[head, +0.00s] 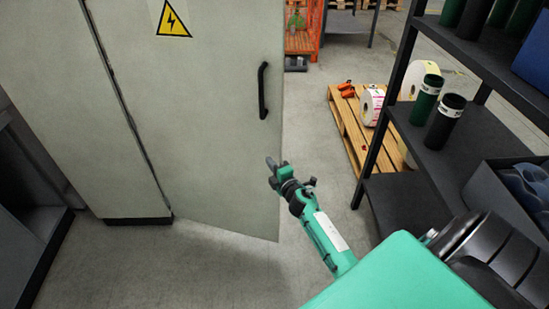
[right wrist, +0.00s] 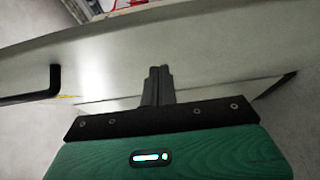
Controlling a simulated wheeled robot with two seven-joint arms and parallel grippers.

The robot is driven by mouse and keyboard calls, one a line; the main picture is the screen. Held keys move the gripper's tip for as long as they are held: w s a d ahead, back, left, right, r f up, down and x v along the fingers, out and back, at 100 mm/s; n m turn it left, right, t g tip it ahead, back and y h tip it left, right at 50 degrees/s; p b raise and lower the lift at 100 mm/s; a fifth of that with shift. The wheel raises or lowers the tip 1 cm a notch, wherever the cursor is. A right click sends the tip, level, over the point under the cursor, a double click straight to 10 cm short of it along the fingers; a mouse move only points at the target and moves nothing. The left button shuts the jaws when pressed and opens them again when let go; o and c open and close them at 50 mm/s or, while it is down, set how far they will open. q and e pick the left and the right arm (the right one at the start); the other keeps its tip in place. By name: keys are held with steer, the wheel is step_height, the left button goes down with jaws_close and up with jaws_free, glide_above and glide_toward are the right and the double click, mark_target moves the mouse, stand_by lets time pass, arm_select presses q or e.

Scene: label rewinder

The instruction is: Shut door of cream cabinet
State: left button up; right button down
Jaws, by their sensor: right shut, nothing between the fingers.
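The cream cabinet's door (head: 215,130) stands ajar, its lower edge swung out from the cabinet's black base (head: 135,220). It has a black bar handle (head: 263,90) near its free right edge and a yellow warning sign (head: 173,20). My right gripper (head: 271,163) is shut and empty, below the handle and close to the door's free edge. In the right wrist view the shut fingers (right wrist: 158,78) point at the pale door panel (right wrist: 215,50), with the handle (right wrist: 30,88) to the left. I cannot tell whether the fingertips touch the door. My left gripper is out of view.
A dark shelf rack (head: 440,150) with green and black rolls stands at the right, near my right arm. A wooden pallet (head: 350,125) with label rolls lies behind it. An orange rack (head: 303,40) is at the back. Floor before the door (head: 200,265) is clear.

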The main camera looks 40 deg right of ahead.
mark_target(269, 151)
steer(key=shift+w+d, duration=0.45)
steer(key=shift+d, duration=0.25)
steer(key=shift+w+d, duration=0.45)
steer(key=shift+d, duration=0.2)
